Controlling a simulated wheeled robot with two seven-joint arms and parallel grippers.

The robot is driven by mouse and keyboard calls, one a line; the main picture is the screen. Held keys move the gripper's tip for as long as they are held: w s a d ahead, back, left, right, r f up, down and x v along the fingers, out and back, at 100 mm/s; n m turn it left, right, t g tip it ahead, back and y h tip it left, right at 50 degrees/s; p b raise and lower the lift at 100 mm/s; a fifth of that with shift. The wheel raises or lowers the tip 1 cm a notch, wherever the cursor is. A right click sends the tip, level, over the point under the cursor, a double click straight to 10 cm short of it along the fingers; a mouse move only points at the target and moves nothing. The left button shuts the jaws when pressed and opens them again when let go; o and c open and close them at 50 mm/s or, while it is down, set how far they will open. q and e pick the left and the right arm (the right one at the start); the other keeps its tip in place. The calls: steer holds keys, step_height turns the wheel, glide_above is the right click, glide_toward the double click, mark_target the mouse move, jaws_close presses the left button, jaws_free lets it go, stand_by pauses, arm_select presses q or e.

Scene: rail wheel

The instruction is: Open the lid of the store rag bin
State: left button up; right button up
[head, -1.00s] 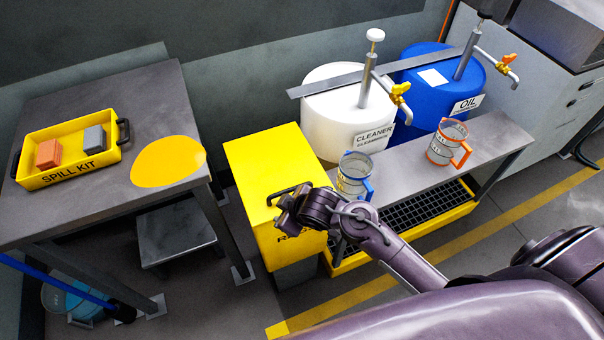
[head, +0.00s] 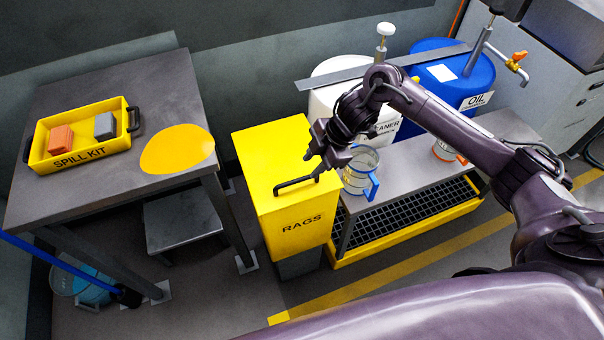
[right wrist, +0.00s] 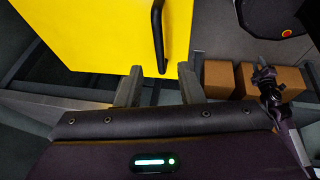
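The yellow rag bin (head: 303,226) stands mid-picture in the head view, marked RAGS. Its flat yellow lid (head: 262,150) looks shut. A black bar handle (head: 293,184) runs along the lid's front edge. My right gripper (head: 313,167) is above the lid's right side, close to the handle's right end, open and empty. In the right wrist view its two fingers (right wrist: 159,86) are apart, with the black handle (right wrist: 158,35) beyond them, not between them. A dark gripper, apparently my left (right wrist: 264,82), shows at the right of that view; its fingers are unclear.
A grey table (head: 110,95) with the spill kit tray (head: 80,156) stands left of the bin. On the right, a bench (head: 408,170) holds two measuring jugs, one blue-trimmed (head: 360,172) close to my right gripper. White and blue drums stand behind. Brown boxes (right wrist: 222,80) show in the wrist view.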

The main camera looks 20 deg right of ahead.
mark_target(298, 179)
steer(key=x, duration=0.7)
steer(key=shift+p, duration=0.4)
jaws_close()
steer(key=shift+a+r, duration=0.1)
